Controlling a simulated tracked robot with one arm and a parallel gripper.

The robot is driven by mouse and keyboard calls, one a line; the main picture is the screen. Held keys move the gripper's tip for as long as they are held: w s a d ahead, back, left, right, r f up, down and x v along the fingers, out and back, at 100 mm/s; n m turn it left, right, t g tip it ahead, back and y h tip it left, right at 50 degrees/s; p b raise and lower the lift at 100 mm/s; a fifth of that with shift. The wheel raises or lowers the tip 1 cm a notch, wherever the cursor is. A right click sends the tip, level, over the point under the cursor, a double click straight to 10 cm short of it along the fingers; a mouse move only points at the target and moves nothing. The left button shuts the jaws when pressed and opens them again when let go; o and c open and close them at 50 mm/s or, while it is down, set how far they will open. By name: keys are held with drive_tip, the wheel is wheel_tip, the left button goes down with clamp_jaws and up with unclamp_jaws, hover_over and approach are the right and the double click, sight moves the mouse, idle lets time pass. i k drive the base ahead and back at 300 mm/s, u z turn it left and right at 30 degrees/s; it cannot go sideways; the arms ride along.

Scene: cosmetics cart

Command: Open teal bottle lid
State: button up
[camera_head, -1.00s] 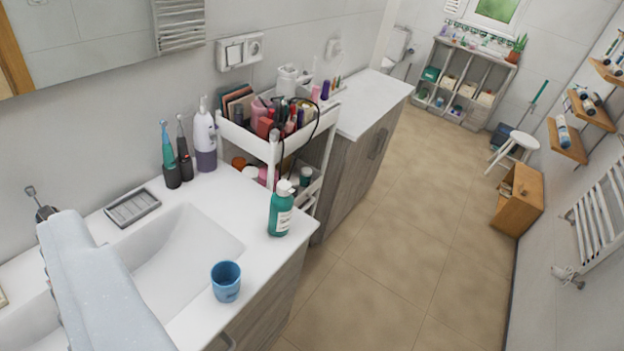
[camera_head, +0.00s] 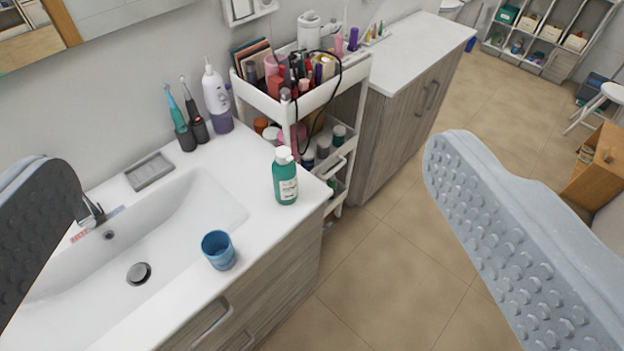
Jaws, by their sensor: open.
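The teal bottle (camera_head: 285,182) stands upright on the right end of the white sink counter. It has a white label on its front and a white lid (camera_head: 283,154) on top, which sits on the bottle. My gripper (camera_head: 245,180) is open and empty. One finger shows at the left edge and the other at the right, with wide room between them. The bottle appears between the fingers in the picture, but farther off, and neither finger touches it.
A blue cup (camera_head: 219,250) stands near the counter's front edge, left of the bottle. The sink basin (camera_head: 190,212) lies behind it. Electric toothbrushes (camera_head: 181,122) and a white-purple device (camera_head: 217,100) stand by the wall. A cosmetics cart (camera_head: 325,95) stands close behind the bottle.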

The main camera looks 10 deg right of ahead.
sight(283, 153)
drive_tip(key=u, duration=1.2)
drive_tip(key=k, duration=0.7)
drive_tip(key=z, duration=1.05)
drive_tip(key=i, duration=1.05)
